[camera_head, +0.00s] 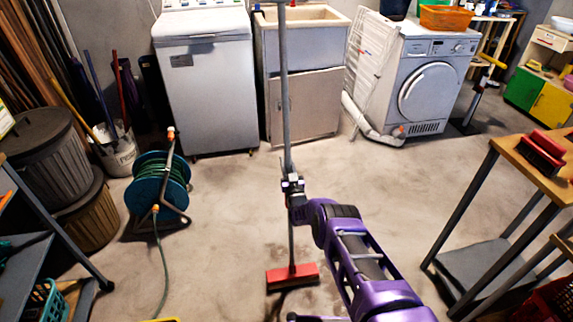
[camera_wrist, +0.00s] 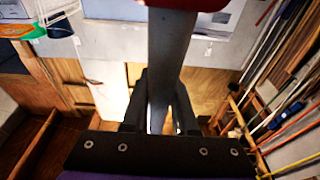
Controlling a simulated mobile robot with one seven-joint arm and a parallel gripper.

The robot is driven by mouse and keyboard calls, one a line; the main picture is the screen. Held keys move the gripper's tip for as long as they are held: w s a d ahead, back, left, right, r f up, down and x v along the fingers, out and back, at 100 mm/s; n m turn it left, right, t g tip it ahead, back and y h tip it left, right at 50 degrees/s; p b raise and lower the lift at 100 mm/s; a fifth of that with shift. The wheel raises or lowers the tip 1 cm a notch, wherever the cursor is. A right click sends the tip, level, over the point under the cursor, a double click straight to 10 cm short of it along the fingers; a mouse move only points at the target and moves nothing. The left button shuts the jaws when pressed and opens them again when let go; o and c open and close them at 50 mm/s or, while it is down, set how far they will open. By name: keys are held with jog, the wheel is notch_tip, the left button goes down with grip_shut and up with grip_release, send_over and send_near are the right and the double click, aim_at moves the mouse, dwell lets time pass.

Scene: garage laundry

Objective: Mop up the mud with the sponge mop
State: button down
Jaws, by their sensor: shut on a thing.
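The sponge mop has a long grey handle (camera_head: 284,100) and a red head (camera_head: 292,277). It stands nearly upright, with its head low at the floor just left of my arm. My gripper (camera_head: 292,187) is shut around the handle, well above the head. The wrist view shows the grey handle (camera_wrist: 168,65) running between the dark fingers of my gripper (camera_wrist: 160,108).
A hose reel (camera_head: 160,183) stands left, its hose trailing forward. A washing machine (camera_head: 205,85), a sink cabinet (camera_head: 305,100) and a front-loading machine (camera_head: 425,85) line the back. A wooden-topped workbench (camera_head: 535,165) stands right. The middle floor is clear.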

jog(key=shift+s+d+r+p, duration=0.15)
jog(key=shift+s+r+p, duration=0.05)
jog(key=shift+s+p, duration=0.35)
jog(key=shift+s+d+r+p, duration=0.15)
jog(key=shift+s+p, duration=0.3)
jog(key=shift+p, duration=0.2)
jog(key=shift+w+f, duration=0.1)
jog(key=shift+w+a+f+b, duration=0.15)
jog(key=shift+w+b, duration=0.15)
jog(key=shift+b, duration=0.4)
jog(key=shift+b+x, duration=0.85)
jog(key=shift+b, duration=0.05)
jog(key=shift+w+a+f, duration=0.15)
jog(key=shift+w, duration=0.8)
